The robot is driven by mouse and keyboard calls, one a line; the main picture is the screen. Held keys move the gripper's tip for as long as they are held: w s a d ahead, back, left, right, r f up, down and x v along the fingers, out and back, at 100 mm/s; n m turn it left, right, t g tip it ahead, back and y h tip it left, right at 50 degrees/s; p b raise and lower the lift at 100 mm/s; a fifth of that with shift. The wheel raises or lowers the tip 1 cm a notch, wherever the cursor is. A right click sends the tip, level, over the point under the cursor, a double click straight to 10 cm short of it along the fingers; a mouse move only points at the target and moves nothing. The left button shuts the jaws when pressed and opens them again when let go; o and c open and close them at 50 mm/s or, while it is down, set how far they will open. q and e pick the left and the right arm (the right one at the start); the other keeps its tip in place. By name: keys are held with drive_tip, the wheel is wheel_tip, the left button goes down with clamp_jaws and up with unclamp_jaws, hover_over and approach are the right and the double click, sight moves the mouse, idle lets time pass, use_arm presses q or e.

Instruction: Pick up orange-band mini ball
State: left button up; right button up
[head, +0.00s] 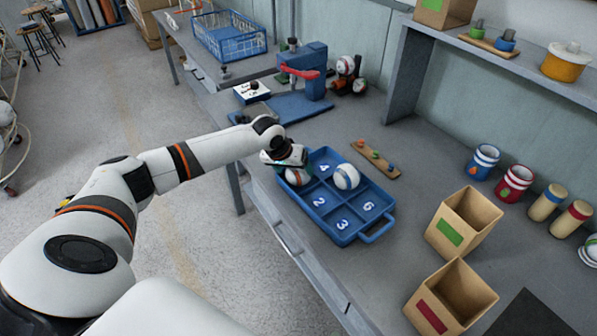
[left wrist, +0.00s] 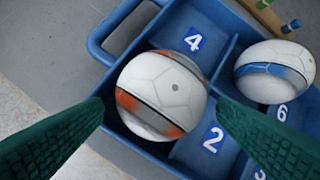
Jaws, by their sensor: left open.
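The orange-band mini ball (left wrist: 160,95) is white with an orange and dark band. It sits in a compartment of the blue numbered tray (left wrist: 100,45), beside the compartments marked 4 and 2. In the head view the ball (head: 297,177) shows partly below my left gripper (head: 288,160). My left gripper is open, its green fingers at the lower left and right of the left wrist view, with the ball ahead between them. A white ball with a blue band (head: 346,177) sits in another compartment of the tray (head: 345,238). My right gripper is not in view.
Two cardboard boxes, one with a green label (head: 462,225) and one with a red label (head: 450,298), stand right of the tray. A wooden strip with pegs (head: 375,160) lies behind it. A blue press (head: 303,75) and a blue wire basket (head: 228,37) are farther back.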

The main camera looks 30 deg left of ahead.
sight(297, 172)
use_arm(q)
drive_tip(key=x, duration=0.3)
drive_tip(key=shift+w, duration=0.15)
drive_tip(key=c, duration=0.7)
wheel_tip(297, 172, up, 10)
drive_tip(key=shift+b, duration=0.5)
